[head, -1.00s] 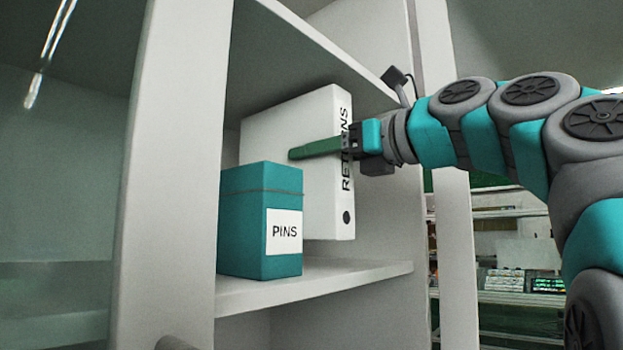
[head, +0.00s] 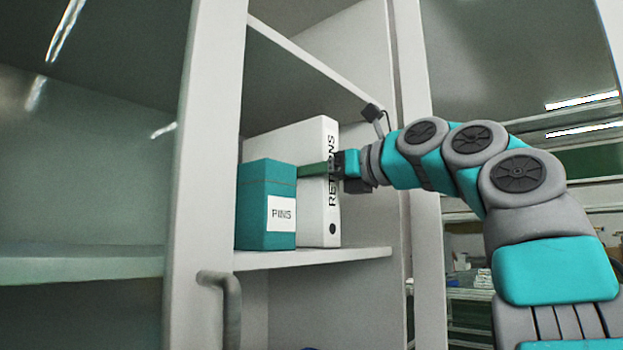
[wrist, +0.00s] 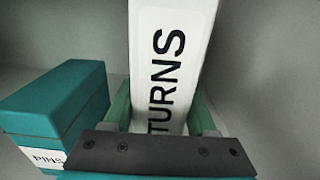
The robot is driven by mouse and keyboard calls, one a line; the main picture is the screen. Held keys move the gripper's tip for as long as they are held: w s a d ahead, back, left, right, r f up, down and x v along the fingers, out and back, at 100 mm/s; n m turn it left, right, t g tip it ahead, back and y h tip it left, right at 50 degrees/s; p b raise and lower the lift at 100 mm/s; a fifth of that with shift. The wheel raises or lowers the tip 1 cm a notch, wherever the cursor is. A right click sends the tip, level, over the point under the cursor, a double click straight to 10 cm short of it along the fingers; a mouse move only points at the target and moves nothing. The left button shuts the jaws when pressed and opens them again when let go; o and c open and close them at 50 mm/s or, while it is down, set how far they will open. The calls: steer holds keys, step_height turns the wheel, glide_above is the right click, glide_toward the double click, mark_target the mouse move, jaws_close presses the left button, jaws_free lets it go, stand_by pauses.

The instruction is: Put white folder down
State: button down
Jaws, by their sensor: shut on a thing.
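The white folder (head: 320,222), marked RETURNS on its spine, stands upright on the cabinet shelf (head: 350,254), its lower edge at or very near the shelf surface. My gripper (head: 318,169) is shut on the folder, with one green finger along its visible side. In the wrist view, the folder's spine (wrist: 168,62) lies between the two green fingers, and part of its lettering is hidden by the gripper. The folder's lower part is out of that view.
A teal box labelled PINS (head: 264,215) stands on the same shelf, left of the folder and partly covering it; it also shows in the wrist view (wrist: 62,100). A white cabinet upright (head: 205,130) is at the left. Shelf space to the right of the folder is clear.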

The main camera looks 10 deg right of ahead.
steer(key=shift+r, duration=0.1)
steer(key=shift+c, duration=1)
jaws_free()
steer(key=v, duration=1.2)
steer(key=shift+p, duration=0.4)
